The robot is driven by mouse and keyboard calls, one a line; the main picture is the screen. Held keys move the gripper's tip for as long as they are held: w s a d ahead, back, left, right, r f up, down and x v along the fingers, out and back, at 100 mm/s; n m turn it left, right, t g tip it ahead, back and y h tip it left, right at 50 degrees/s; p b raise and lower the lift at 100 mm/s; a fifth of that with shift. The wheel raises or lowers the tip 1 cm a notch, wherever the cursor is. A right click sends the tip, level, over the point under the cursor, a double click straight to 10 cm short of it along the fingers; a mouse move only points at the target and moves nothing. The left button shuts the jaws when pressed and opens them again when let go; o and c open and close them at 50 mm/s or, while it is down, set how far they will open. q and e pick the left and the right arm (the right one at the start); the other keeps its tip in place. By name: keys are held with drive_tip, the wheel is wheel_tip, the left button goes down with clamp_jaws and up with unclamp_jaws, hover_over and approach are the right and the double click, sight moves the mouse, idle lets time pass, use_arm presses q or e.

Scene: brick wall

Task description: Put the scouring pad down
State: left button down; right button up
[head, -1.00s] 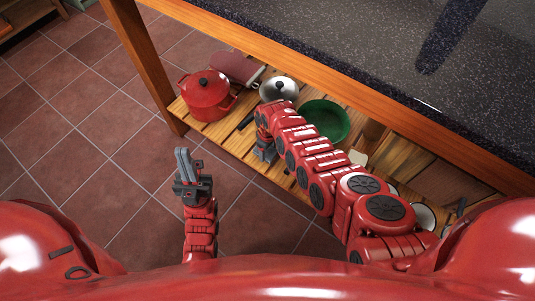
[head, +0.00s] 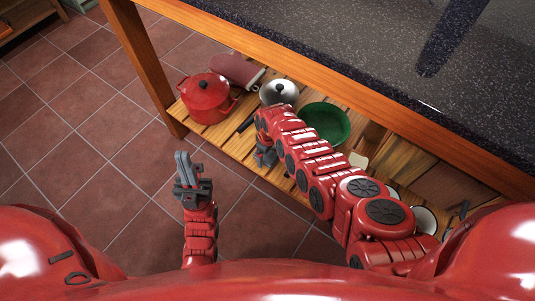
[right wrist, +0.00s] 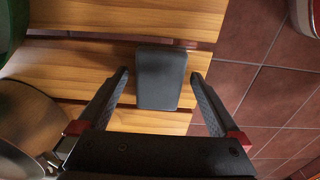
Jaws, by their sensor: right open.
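The scouring pad (right wrist: 160,78) is a dark grey rectangular block in the right wrist view. It lies on the slatted wooden shelf (right wrist: 110,52), with its near end between my right gripper's fingertips. My right gripper (right wrist: 162,82) is open, with a gap on each side of the pad. In the head view my right gripper (head: 265,157) points down at the shelf's front edge, partly hidden by my arm; the pad cannot be made out there. My left gripper (head: 184,160) is over the tiled floor, away from the shelf, fingers close together and empty.
On the shelf stand a red pot (head: 206,97), a dark red item (head: 238,69), a lidded metal pot (head: 279,92) and a green bowl (head: 325,122). The dark countertop (head: 400,50) overhangs the shelf. A wooden table leg (head: 145,65) stands at the left. The tiled floor (head: 100,150) is clear.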

sight(268, 156)
wheel_tip(268, 156, up, 12)
drive_tip(key=p, duration=0.5)
drive_tip(key=shift+d+f, duration=0.15)
drive_tip(key=shift+f, duration=0.05)
drive_tip(key=shift+s, duration=0.1)
